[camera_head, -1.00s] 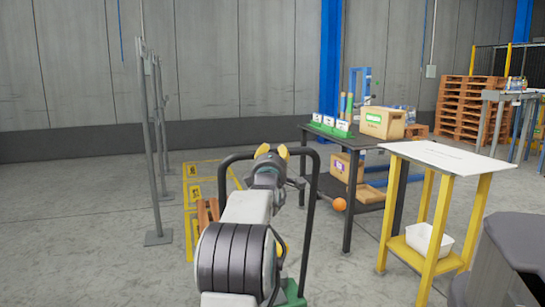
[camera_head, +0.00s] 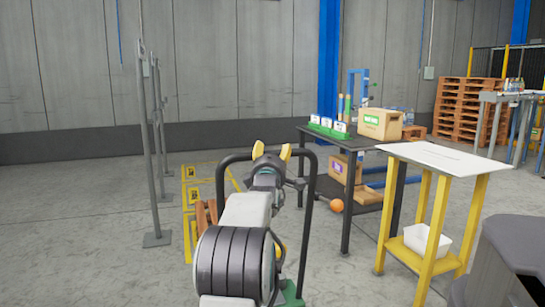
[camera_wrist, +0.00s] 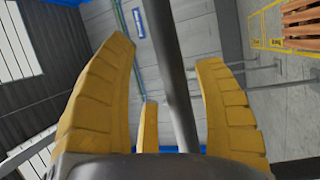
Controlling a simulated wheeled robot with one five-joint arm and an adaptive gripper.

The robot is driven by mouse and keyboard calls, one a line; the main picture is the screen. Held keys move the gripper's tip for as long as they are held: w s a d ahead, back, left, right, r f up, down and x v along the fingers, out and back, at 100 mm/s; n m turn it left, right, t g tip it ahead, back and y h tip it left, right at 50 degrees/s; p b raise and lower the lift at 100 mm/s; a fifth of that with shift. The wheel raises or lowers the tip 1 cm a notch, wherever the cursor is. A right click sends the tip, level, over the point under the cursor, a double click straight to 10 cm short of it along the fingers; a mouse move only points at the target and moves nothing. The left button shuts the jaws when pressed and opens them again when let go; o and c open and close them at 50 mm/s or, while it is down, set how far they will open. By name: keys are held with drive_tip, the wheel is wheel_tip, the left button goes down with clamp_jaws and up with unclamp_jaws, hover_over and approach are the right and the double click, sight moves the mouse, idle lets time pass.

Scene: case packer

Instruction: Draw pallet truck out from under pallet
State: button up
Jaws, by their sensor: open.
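The pallet truck's black loop handle (camera_head: 311,200) stands upright in front of me in the head view, with part of its green body (camera_head: 291,296) low behind my arm. My gripper (camera_head: 272,151) is at the handle's top bar, its yellow fingers spread. In the wrist view, my open gripper (camera_wrist: 165,70) has the dark handle bar (camera_wrist: 170,75) running between its fingers, with gaps on both sides. The wooden pallet (camera_head: 205,215) is mostly hidden behind my arm and the handle; part of it shows at the wrist view's upper right (camera_wrist: 301,24). The forks are hidden.
Grey posts (camera_head: 155,150) stand at left beside yellow floor bays (camera_head: 190,195). A dark table (camera_head: 345,140) with boxes and a yellow-legged white-topped stand (camera_head: 448,160) are at right. An orange ball (camera_head: 337,206) lies near the dark table.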

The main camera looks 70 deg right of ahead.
drive_tip(key=shift+a, duration=0.1)
drive_tip(key=v, duration=1.1)
drive_tip(key=shift+s+a+f, duration=0.15)
drive_tip(key=shift+a+f, duration=0.05)
drive_tip(key=shift+a, duration=0.15)
